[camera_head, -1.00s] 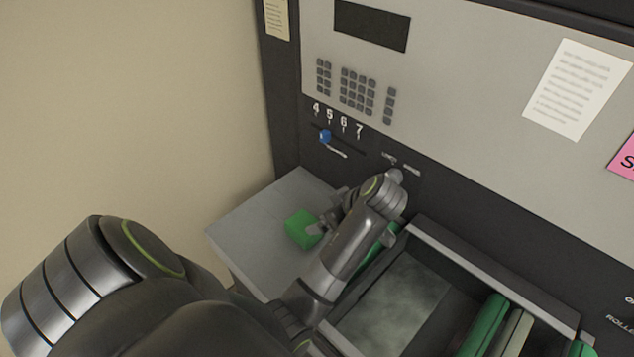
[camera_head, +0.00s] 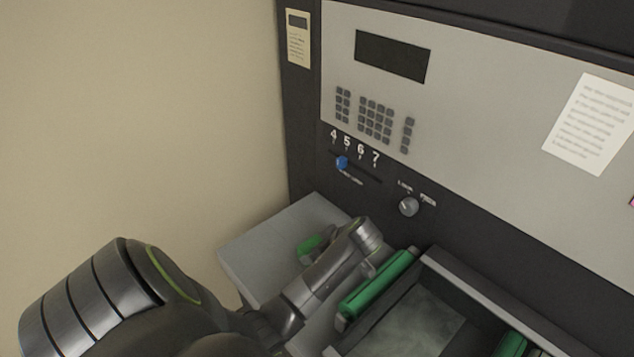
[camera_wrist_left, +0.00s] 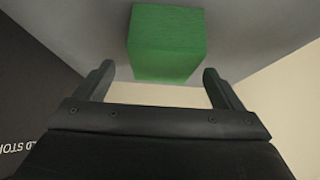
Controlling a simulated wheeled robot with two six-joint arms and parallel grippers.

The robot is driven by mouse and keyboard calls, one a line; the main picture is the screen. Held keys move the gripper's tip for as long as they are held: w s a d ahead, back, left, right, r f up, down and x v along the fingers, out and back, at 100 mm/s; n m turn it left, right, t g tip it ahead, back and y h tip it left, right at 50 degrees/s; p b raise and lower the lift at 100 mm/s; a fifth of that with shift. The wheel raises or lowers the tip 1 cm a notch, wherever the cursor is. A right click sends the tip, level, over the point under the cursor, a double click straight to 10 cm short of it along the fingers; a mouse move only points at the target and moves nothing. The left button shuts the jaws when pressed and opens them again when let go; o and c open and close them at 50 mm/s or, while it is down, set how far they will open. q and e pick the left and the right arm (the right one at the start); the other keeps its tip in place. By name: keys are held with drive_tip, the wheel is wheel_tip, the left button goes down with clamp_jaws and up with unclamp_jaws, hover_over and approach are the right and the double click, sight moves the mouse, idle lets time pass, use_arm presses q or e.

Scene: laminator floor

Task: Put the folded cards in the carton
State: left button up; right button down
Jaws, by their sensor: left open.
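No folded cards and no carton can be made out in these views. A green block (camera_head: 309,243) sits on a grey side shelf (camera_head: 262,250) left of the machine, partly hidden by my left arm. In the left wrist view the green block (camera_wrist_left: 166,45) is large, just ahead of and between the fingertips. My left gripper (camera_wrist_left: 157,76) is open, with nothing clasped between its fingers. In the head view the fingers are mostly hidden by the wrist. My right gripper is not in view.
The laminator's panel has a keypad (camera_head: 376,120), a blue slider (camera_head: 342,162) and a round knob (camera_head: 408,206). A green roller (camera_head: 380,283) and the raised frame of an open bay (camera_head: 480,285) lie right of my arm. A beige wall stands left.

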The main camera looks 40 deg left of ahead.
sight(304, 248)
use_arm(q)
drive_tip(key=p+x, duration=0.1)
drive_tip(key=x, duration=0.2)
drive_tip(key=shift+s+a, duration=0.15)
drive_tip(key=shift+a, duration=0.05)
drive_tip(key=shift+x, duration=0.8)
drive_tip(key=shift+d+f, duration=0.1)
drive_tip(key=shift+d, duration=0.05)
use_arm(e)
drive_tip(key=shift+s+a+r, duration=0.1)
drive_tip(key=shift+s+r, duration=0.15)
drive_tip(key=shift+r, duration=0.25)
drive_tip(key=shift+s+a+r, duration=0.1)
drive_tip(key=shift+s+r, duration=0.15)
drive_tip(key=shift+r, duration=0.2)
use_arm(q)
drive_tip(key=c, duration=1.3)
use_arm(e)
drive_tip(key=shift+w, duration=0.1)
